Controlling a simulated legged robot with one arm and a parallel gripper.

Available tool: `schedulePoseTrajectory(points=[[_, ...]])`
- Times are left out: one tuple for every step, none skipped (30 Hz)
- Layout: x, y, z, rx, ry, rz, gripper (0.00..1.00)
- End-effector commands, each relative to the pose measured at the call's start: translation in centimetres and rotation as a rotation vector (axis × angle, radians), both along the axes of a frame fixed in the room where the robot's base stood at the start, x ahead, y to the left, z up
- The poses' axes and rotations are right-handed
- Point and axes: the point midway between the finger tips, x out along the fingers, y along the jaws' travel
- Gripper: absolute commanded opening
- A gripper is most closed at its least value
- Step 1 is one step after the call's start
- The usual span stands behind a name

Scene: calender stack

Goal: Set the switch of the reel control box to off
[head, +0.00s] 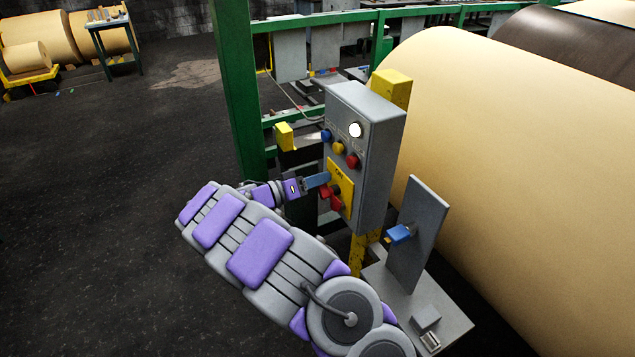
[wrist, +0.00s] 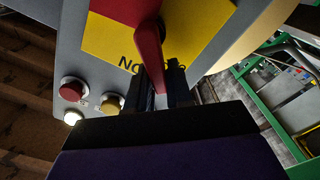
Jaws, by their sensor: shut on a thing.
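The grey reel control box (head: 376,140) stands right of centre in the head view, with buttons and a white lamp on its upper front. Its lower front has a yellow plate (head: 346,186) with a red switch (head: 336,203). My gripper (head: 325,179) is at this plate and partly covers it. In the wrist view the red switch handle (wrist: 149,40) runs down between my dark fingers (wrist: 160,88), which are shut on its end. That end lies beside the black ON lettering, seen upside down on the yellow plate (wrist: 104,38). An OFF label cannot be made out.
A green post (head: 233,90) stands left behind the box. A large paper roll (head: 500,150) fills the right. The dark floor (head: 90,220) at left is open.

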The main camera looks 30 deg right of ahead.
Motion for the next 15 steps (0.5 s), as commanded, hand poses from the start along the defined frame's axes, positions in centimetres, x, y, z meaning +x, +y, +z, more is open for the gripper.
schedulePoseTrajectory(points=[[0.2, -0.2, -0.1, -0.004, 0.042, 0.0, 0.0], [0.3, -0.2, -0.2, -0.005, 0.071, 0.0, 0.0], [0.4, -0.2, -0.3, -0.006, 0.109, -0.002, 0.0], [0.4, -0.2, -0.4, -0.007, 0.138, -0.001, 0.0], [0.5, -0.2, -0.5, -0.007, 0.167, -0.002, 0.0], [0.6, -0.2, -0.6, -0.008, 0.205, -0.002, 0.0], [0.7, -0.2, -0.7, -0.009, 0.233, -0.002, 0.0], [0.8, -0.2, -0.8, -0.01, 0.261, -0.002, 0.0], [0.9, -0.2, -0.9, -0.012, 0.299, -0.001, 0.0], [0.9, -0.2, -0.9, -0.013, 0.327, -0.001, 0.0], [1.0, -0.2, -1.0, -0.013, 0.355, -0.001, 0.0], [1.1, -0.2, -1.1, -0.015, 0.392, -0.002, 0.0], [1.1, -0.2, -1.2, -0.016, 0.42, -0.002, 0.0], [1.2, -0.2, -1.3, -0.017, 0.447, -0.002, 0.0], [1.2, -0.2, -1.4, -0.018, 0.483, -0.002, 0.0]])
